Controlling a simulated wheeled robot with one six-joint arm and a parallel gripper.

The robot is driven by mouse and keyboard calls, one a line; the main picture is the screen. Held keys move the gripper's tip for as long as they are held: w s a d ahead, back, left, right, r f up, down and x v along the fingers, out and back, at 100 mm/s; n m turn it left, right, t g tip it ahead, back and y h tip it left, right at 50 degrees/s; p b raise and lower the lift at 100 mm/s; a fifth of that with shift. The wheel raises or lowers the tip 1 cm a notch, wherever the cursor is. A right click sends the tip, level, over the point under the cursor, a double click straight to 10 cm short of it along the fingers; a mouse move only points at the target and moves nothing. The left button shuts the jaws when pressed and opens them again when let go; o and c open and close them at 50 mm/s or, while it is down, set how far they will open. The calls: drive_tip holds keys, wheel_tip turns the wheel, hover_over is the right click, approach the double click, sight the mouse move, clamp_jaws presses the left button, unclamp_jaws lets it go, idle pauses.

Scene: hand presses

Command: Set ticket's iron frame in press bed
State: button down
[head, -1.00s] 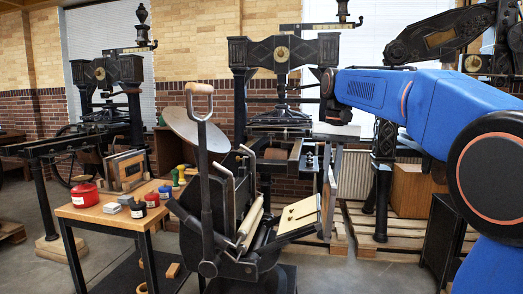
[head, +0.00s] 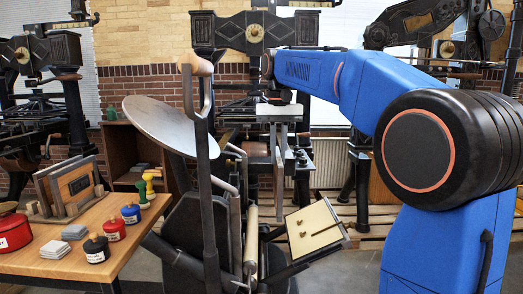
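My gripper (head: 279,165) hangs down from my blue arm in the middle of the head view, behind the hand press's tilted board. Its grey fingers blend with the machinery behind, so I cannot tell whether they are open or hold anything. A rack (head: 40,203) on the wooden table at left holds upright frames, one a dark framed piece (head: 77,186) with a small plate. I cannot read which is the ticket's. The hand press (head: 205,225) stands in the centre, with a round ink disc (head: 160,124) and a long lever (head: 198,100). Its bed is largely hidden by levers and dark side parts.
The wooden table (head: 55,262) carries a red can (head: 12,230), red (head: 113,229), blue (head: 130,213) and black (head: 96,248) ink pots, and grey blocks (head: 75,231). A cream-topped tilted board (head: 313,228) juts out at the press's right. Larger iron presses (head: 250,31) stand behind.

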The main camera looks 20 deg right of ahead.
drive_tip(key=shift+w+a, duration=0.25)
drive_tip(key=shift+w, duration=0.15)
drive_tip(key=w+a+f, duration=0.3)
drive_tip(key=a+f, duration=0.3)
drive_tip(key=a, duration=0.3)
drive_tip(key=shift+a, duration=0.35)
idle(0.8)
drive_tip(key=shift+a, duration=0.15)
drive_tip(key=shift+a, duration=0.15)
idle(0.4)
drive_tip(key=shift+a+n, duration=0.15)
drive_tip(key=shift+n, duration=0.25)
drive_tip(key=shift+s, duration=0.1)
drive_tip(key=shift+f+m, duration=0.3)
drive_tip(key=shift+f, duration=1.3)
idle(2.3)
drive_tip(key=c, duration=1.7)
unclamp_jaws()
